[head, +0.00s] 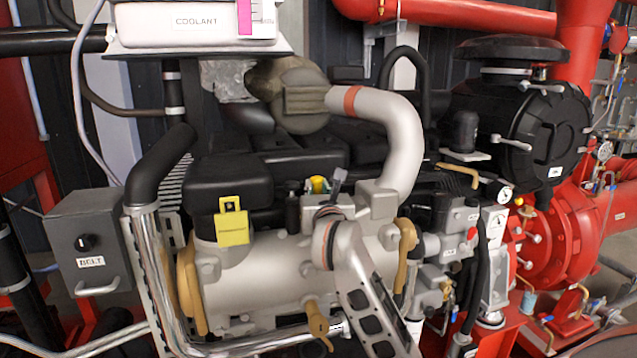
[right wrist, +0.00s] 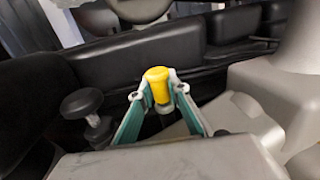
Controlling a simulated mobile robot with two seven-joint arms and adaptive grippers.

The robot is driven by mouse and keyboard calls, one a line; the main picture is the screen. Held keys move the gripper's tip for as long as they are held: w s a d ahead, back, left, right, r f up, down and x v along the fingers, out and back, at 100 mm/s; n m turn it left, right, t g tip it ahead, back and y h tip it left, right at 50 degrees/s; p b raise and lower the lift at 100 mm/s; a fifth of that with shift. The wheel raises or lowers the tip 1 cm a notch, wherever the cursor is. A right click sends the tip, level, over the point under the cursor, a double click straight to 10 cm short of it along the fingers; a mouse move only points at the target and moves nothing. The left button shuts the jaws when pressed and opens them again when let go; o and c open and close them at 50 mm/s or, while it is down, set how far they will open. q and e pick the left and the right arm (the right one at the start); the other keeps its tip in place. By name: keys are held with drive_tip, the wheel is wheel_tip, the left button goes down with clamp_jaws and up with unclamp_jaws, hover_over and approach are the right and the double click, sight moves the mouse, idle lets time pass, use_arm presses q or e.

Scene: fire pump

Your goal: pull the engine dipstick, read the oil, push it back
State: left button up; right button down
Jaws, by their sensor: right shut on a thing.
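The dipstick's yellow handle (head: 319,184) stands upright at the top of the engine in the head view, behind the grey cylinder. In the right wrist view the yellow handle (right wrist: 158,82) sits between the two fingertips of my right gripper (right wrist: 160,88), which is shut on it. A small grey collar shows just under the handle. The rod below is hidden, so I cannot tell how far it is in its tube. In the head view my right gripper (head: 323,191) is partly hidden behind its own wrist. My left gripper is not in view.
A black knob (right wrist: 82,103) stands left of the handle. The black engine cover (right wrist: 210,45) lies behind it. A large grey pipe (head: 405,130) curves close on the right. A yellow tag (head: 232,226) hangs at left. The coolant tank (head: 195,25) is above left.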

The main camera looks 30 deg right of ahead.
drive_tip(key=shift+f, duration=0.4)
drive_tip(key=c, duration=1.9)
unclamp_jaws()
drive_tip(key=shift+r, duration=0.1)
drive_tip(key=v, duration=1.2)
